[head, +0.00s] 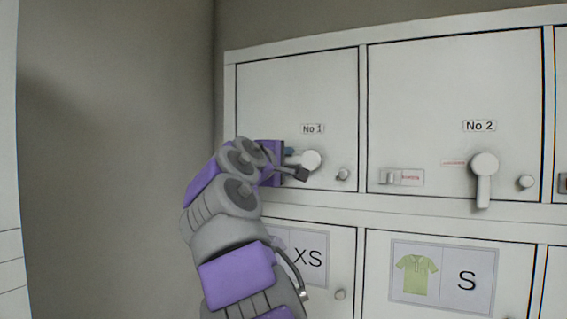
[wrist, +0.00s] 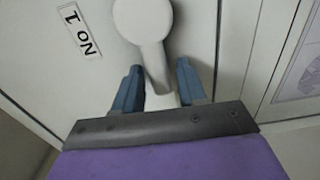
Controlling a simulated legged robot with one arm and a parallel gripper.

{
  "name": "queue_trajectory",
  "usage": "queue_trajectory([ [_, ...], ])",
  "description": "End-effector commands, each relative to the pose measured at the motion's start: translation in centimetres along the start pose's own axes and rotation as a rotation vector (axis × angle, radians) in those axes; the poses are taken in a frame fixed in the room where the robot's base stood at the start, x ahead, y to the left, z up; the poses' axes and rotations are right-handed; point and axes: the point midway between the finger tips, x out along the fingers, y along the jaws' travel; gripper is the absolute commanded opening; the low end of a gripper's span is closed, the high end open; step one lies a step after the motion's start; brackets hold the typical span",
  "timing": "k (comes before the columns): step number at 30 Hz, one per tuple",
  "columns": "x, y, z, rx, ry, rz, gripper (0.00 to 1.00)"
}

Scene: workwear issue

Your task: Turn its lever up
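The No 1 door (head: 270,90) has a pale grey lever (head: 311,160) with a round hub. Its arm points left in the head view, toward my gripper (head: 292,163). In the wrist view the lever (wrist: 150,40) runs from its hub at the top down between the two blue fingers of my gripper (wrist: 160,82). The fingers are open, one on each side of the lever's end, with a narrow gap showing on both sides. The No 1 label (wrist: 77,30) lies left of the lever.
A small knob (head: 343,174) sits right of the No 1 lever. Doors marked XS (head: 309,258) and S (head: 466,279) are below. A bare wall stands left.

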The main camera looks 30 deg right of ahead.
Motion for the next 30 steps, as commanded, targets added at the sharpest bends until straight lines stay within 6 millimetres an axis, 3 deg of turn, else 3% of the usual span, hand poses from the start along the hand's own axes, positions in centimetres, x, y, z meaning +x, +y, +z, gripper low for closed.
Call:
queue_trajectory([
  [9,-0.1,0.1,0.0,-0.001,0.001,0.002,0.47],
  [14,-1.2,0.1,-0.1,-0.001,0.002,0.004,0.47],
  [23,-6.1,0.1,0.0,-0.001,0.002,0.006,0.47],
  [30,-11.2,-0.1,-0.1,-0.002,0.000,0.004,0.47],
])
